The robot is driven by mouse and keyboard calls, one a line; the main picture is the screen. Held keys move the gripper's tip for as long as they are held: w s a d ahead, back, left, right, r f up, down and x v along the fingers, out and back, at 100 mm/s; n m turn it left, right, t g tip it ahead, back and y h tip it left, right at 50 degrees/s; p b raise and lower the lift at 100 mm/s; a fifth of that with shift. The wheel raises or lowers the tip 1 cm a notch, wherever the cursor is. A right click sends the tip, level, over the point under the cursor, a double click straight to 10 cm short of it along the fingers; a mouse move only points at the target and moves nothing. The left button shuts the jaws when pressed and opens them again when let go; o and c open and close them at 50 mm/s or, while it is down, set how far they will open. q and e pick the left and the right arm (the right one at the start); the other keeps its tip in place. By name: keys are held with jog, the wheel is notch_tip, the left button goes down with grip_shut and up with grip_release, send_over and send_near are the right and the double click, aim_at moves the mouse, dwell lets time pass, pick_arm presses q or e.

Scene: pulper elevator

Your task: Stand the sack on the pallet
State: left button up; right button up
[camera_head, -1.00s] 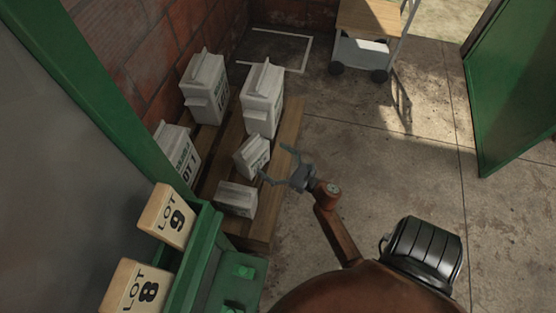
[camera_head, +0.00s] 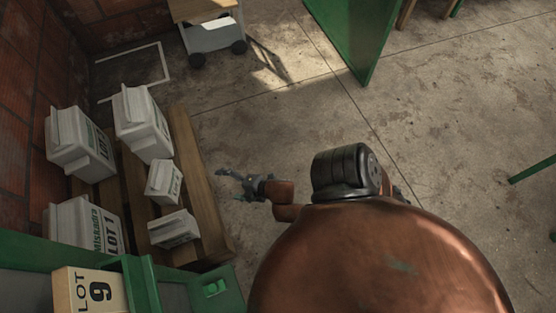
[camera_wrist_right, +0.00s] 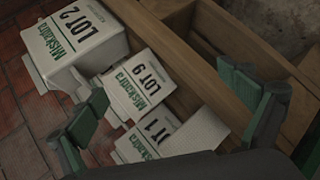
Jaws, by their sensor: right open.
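Several white sacks stand or lean on a wooden pallet (camera_head: 203,190) at the left of the head view. They include a tall rear sack (camera_head: 143,125), a left sack (camera_head: 78,145), a LOT 1 sack (camera_head: 84,232) and two small ones, an upper (camera_head: 164,182) and a lower (camera_head: 173,228). My right gripper (camera_head: 231,183) is open and empty, just right of the pallet's edge. In the right wrist view, LOT 2 (camera_wrist_right: 75,40), LOT 9 (camera_wrist_right: 137,85) and a third sack ending in "1" (camera_wrist_right: 175,140) show beyond the open fingers (camera_wrist_right: 172,118). My left gripper is out of view.
A green frame with a LOT 9 block (camera_head: 90,290) fills the lower left. A cart (camera_head: 210,30) stands at the back, and a green door panel (camera_head: 345,35) stands right of it. Brick walls bound the left. The concrete floor right of the pallet is clear.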

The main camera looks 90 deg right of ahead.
jog(key=s+a+f+m+g+y, duration=0.3)
jog(key=s+a+m, duration=0.2)
jog(key=s+a, duration=0.5)
jog(key=s+a+f+m+g+y, duration=0.3)
jog(key=s+a+m, duration=0.3)
jog(key=s+a, duration=0.3)
jog(key=shift+s+a+f+g, duration=0.4)
jog(key=shift+a+g, duration=0.2)
jog(key=shift+a, duration=0.5)
